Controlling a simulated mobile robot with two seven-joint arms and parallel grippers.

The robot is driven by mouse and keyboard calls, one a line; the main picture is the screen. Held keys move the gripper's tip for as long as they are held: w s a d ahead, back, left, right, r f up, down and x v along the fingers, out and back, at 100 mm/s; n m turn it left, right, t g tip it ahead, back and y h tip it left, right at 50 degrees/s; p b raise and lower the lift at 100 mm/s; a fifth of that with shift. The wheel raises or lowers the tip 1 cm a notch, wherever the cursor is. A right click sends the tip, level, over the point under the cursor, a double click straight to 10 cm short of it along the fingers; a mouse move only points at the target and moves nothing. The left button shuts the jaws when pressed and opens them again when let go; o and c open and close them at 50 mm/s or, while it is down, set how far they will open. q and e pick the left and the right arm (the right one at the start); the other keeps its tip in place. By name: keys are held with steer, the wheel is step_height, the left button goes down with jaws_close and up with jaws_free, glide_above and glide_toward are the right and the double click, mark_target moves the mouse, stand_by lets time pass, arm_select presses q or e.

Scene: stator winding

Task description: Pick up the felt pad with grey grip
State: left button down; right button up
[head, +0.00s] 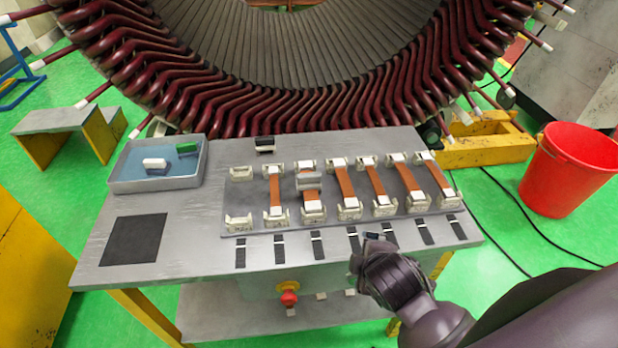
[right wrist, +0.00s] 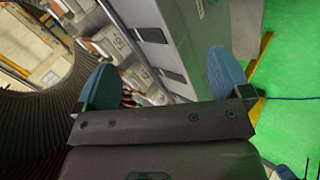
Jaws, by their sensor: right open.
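The felt pad with grey grip (head: 309,181) appears as a small grey block lying across one of the copper strips in the holder row, near the middle of the table. My right gripper (head: 372,247) is at the table's front edge, to the right of and nearer than the pad, and apart from it. In the right wrist view my right gripper (right wrist: 166,82) has its two blue fingers spread wide with nothing between them. I cannot make out the pad in that view. My left gripper is not in view.
Several white holders with copper strips (head: 376,180) stand on a grey plate. A tray (head: 115,181) with a white block (head: 154,163) and a green block (head: 186,148) is at left. A black block (head: 264,144) lies behind the plate. The large stator (head: 170,90) rises behind the table.

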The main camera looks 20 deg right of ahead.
mark_target(309, 177)
steer(key=w+a+r+n+t, duration=0.1)
steer(key=w+n, duration=0.1)
steer(key=n, duration=0.1)
steer(key=w+a+r+n+t, duration=0.1)
steer(key=w+n, duration=0.2)
steer(key=w+r+n, duration=0.1)
steer(key=w+n, duration=0.1)
steer(key=n, duration=0.2)
steer(key=shift+w+a+t+h+p, duration=0.3)
steer(key=shift+w+a+t+h, duration=0.05)
steer(key=shift+a+t+h, duration=0.05)
steer(key=w+r+n+t, duration=0.1)
steer(key=w+n, duration=0.2)
steer(key=w+a+r+n+t, duration=0.1)
steer(key=w+n, duration=0.3)
steer(key=w+a+n+t, duration=0.1)
steer(key=w+n, duration=0.3)
steer(key=shift+a+r+t, duration=0.25)
steer(key=shift+r+t, duration=0.05)
steer(key=shift+r, duration=0.1)
steer(key=shift+d+f+x, duration=0.15)
steer(key=shift+f+x, duration=0.05)
steer(key=shift+x, duration=0.95)
steer(key=shift+d+f+x, duration=0.15)
steer(key=shift+f+x, duration=0.05)
steer(key=shift+x, duration=0.95)
steer(key=shift+w+d+f, duration=0.15)
steer(key=shift+w+f, duration=0.1)
steer(key=shift+w, duration=0.2)
